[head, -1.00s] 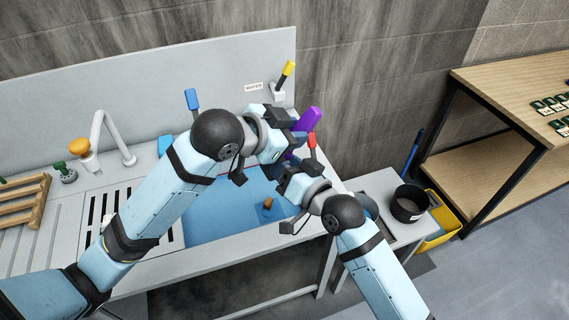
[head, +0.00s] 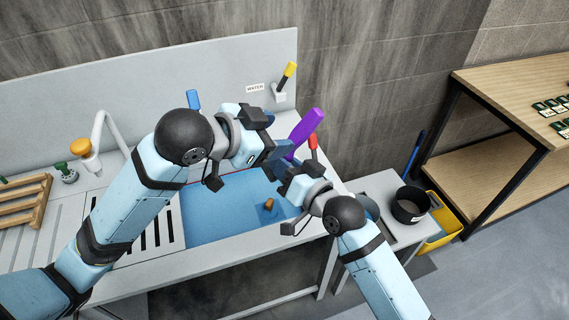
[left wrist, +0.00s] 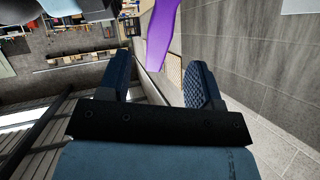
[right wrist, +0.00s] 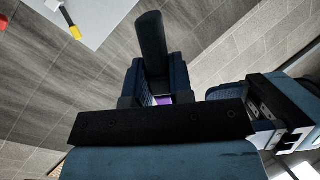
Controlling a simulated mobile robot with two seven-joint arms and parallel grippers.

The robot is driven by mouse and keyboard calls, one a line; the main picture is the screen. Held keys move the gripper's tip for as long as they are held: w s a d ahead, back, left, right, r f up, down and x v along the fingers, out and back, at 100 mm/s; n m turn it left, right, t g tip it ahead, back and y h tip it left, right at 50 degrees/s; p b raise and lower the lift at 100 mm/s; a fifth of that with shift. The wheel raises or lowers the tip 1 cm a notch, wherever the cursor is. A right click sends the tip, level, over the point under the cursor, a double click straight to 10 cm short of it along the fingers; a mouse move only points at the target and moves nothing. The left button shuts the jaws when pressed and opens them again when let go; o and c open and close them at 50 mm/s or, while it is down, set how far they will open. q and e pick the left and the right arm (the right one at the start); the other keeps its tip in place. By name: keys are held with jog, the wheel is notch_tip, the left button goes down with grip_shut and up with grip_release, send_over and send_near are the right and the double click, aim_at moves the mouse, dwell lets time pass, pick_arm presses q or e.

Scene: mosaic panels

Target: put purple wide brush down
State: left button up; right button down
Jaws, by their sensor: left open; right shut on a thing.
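The purple wide brush (head: 304,128) shows in the head view as a purple handle tilted up and to the right, above the sink's right side. My right gripper (head: 291,170) is shut on it; in the right wrist view a strip of purple (right wrist: 163,100) shows between the fingers, with a dark rounded piece standing up there. My left gripper (head: 280,155) is open, just left of the handle. In the left wrist view its fingers (left wrist: 160,78) are apart and empty, with the purple handle (left wrist: 160,32) beyond the tips. The brush's lower part is hidden by the grippers.
The sink with blue water (head: 215,212) lies below both grippers, with a small brown piece (head: 269,204) in it. A red-topped lever (head: 313,142) stands close by the right gripper. A side table holds a black pot (head: 410,205). A wooden rack (head: 25,203) is at left.

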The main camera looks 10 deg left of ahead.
pick_arm(q)
jog(key=v, duration=0.6)
jog(key=a+f+n+t+y, duration=0.25)
jog(key=f+n, duration=0.35)
jog(key=f, duration=1.7)
jog(key=s+a+f+n+y, duration=0.1)
jog(key=s+a+f, duration=0.1)
jog(key=s+f, duration=0.4)
jog(key=s+a+f+n+y, duration=0.1)
jog(key=s+a+f, duration=0.1)
jog(key=s+f, duration=0.5)
notch_tip(320, 180, down, 5)
jog(key=shift+s+g, duration=0.3)
jog(key=shift+g, duration=0.15)
pick_arm(e)
jog(key=s+d+f+m+t+h, duration=0.1)
jog(key=d+m+t+h, duration=0.1)
jog(key=d, duration=0.9)
jog(key=s+d+f+m+t+h, duration=0.1)
jog(key=d+f+m+t+h, duration=0.1)
jog(key=d+m+h, duration=0.2)
jog(key=s+d+f+m+t+h, duration=0.1)
jog(key=d+h, duration=0.7)
jog(key=d, duration=1)
jog(key=s+m+t, duration=0.1)
jog(key=m+t, duration=0.1)
jog(key=m, duration=0.1)
jog(key=shift+d+f, duration=0.15)
jog(key=shift+f, duration=0.25)
